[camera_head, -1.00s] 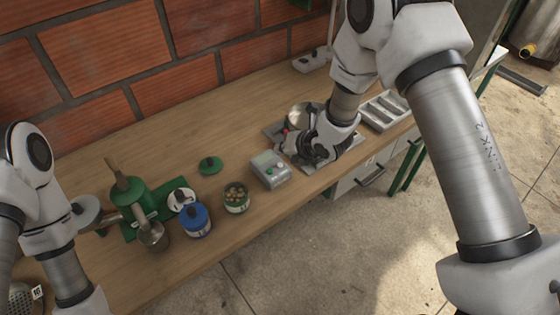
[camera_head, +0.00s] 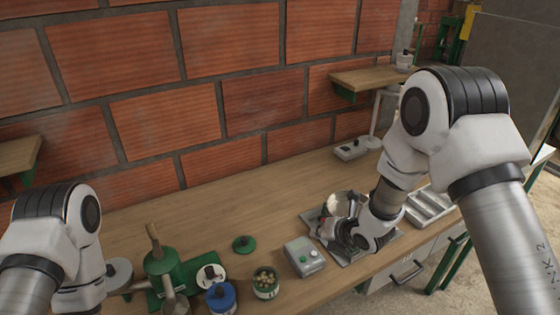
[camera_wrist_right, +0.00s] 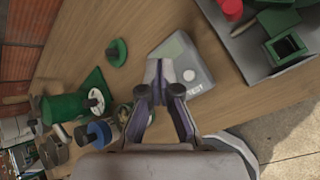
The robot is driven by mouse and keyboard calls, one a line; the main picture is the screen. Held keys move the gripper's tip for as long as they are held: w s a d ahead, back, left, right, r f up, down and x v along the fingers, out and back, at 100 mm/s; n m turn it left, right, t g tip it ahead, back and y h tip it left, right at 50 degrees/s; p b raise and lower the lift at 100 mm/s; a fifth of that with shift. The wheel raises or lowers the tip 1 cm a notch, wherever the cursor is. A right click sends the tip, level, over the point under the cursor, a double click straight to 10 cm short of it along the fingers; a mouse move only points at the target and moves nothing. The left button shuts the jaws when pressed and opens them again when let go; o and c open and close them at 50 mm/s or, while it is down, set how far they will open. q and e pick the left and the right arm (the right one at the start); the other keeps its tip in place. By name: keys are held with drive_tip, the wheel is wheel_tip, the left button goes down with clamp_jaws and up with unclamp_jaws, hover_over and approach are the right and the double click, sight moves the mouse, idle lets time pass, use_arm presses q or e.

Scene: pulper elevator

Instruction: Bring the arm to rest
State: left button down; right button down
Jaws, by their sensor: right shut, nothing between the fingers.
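My right arm comes in from the right in the head view. Its gripper (camera_head: 330,232) is low over the wooden bench (camera_head: 215,210), beside the grey device with a small screen and buttons (camera_head: 305,256) and in front of a metal bowl (camera_head: 345,204). In the right wrist view the gripper (camera_wrist_right: 158,92) points toward the bench, with the grey device (camera_wrist_right: 190,62) just beyond the fingers. The fingers are shut and hold nothing. My left arm (camera_head: 62,235) shows at the left edge; its gripper is out of the picture.
A green hand grinder (camera_head: 163,268), a blue-lidded jar (camera_head: 220,297), a can of beans (camera_head: 265,281) and a green lid (camera_head: 243,243) stand left of the device. A compartment tray (camera_head: 432,208) is at right. A brick wall (camera_head: 235,105) closes the back.

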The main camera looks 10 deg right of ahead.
drive_tip(key=s+f+m, duration=0.2)
drive_tip(key=s+d+f+m+g, duration=0.1)
drive_tip(key=s+f+m, duration=0.1)
drive_tip(key=m, duration=0.1)
drive_tip(key=s+f+m+h, duration=0.1)
drive_tip(key=s+f+m, duration=0.1)
drive_tip(key=shift+s+d+f+g, duration=0.2)
drive_tip(key=shift+s+f+g, duration=0.1)
drive_tip(key=shift+s+f, duration=0.05)
drive_tip(key=s+d+f+m+g+h, duration=0.1)
drive_tip(key=s+d+f+m+g, duration=0.1)
drive_tip(key=s+m, duration=0.6)
drive_tip(key=s+d+f+m+g+h, duration=0.1)
drive_tip(key=s+f+m+g, duration=0.1)
drive_tip(key=s+f+m, duration=0.3)
drive_tip(key=s+d+f+m+g+h, duration=0.1)
drive_tip(key=s+d+f+m+g, duration=0.1)
drive_tip(key=s+m, duration=1)
drive_tip(key=s+f, duration=0.1)
drive_tip(key=s, duration=0.2)
drive_tip(key=shift+d+f+m+g, duration=0.3)
drive_tip(key=shift+f, duration=0.05)
drive_tip(key=shift+s, duration=0.1)
